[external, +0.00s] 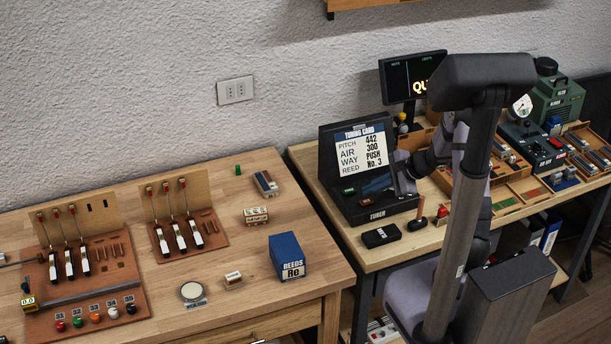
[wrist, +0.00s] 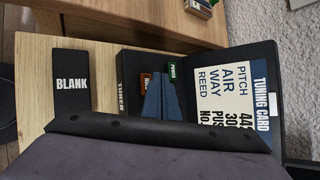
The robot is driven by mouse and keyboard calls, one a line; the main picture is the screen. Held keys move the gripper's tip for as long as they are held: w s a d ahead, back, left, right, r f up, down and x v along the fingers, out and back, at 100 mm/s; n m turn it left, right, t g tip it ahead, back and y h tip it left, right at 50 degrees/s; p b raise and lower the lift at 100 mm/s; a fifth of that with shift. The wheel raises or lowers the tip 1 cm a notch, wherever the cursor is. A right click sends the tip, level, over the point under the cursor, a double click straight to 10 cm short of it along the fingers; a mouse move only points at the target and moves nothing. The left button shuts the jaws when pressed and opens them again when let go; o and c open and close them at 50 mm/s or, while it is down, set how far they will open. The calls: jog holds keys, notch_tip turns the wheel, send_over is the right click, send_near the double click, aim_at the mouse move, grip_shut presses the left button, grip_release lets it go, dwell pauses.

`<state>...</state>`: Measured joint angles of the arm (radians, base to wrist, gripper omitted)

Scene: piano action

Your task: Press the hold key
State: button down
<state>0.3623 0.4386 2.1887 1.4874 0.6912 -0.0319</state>
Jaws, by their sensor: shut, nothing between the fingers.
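The black tuner (external: 378,211) stands on the right bench, with an upright tuning card (external: 362,150) behind its flat key panel. A green key (external: 348,191) sits on the panel, and it also shows in the wrist view (wrist: 172,70). A brown-red key (wrist: 145,83) sits beside it, partly covered by my fingers; its lettering is too small and hidden to read. My gripper (wrist: 164,78) is shut and empty, its dark blue fingertips over the panel close to both keys. I cannot tell whether the tips touch a key.
A black BLANK block (wrist: 71,82) lies on the bench in front of the tuner. A dark display (external: 412,76) stands behind it. A wooden-handled tool (external: 418,213) and a red button (external: 442,213) are to its right. The left table (external: 200,290) holds lever racks and a blue REEDS box (external: 287,257).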

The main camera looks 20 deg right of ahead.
aim_at(372, 202)
notch_tip(372, 202, up, 5)
jog(key=p, duration=0.3)
jog(key=shift+f, duration=0.1)
dwell(0.3)
jog(key=s+f+n+g, duration=0.1)
jog(key=s+f+n, duration=0.1)
jog(key=s, duration=0.2)
jog(key=s+f+n+g, duration=0.1)
jog(key=s+n+g, duration=0.1)
jog(key=s, duration=0.2)
jog(key=s+f+n+g, duration=0.2)
jog(key=s, duration=0.1)
jog(key=shift+s+a+f, duration=0.3)
jog(key=shift+s+a, duration=0.05)
jog(key=shift+s, duration=0.05)
jog(key=s+d+n+g+h, duration=0.2)
jog(key=s+n+h, duration=0.1)
jog(key=s+n, duration=0.3)
jog(key=s+d+n+g+h, duration=0.2)
jog(key=s+n, duration=0.1)
jog(key=s, duration=0.4)
jog(key=w+a+r+n+t+h, duration=0.1)
jog(key=a+r+n+t, duration=0.1)
jog(key=r, duration=0.3)
jog(key=shift+w+a+n, duration=0.4)
jog(key=shift+a+n, duration=0.25)
jog(key=shift+n, duration=0.15)
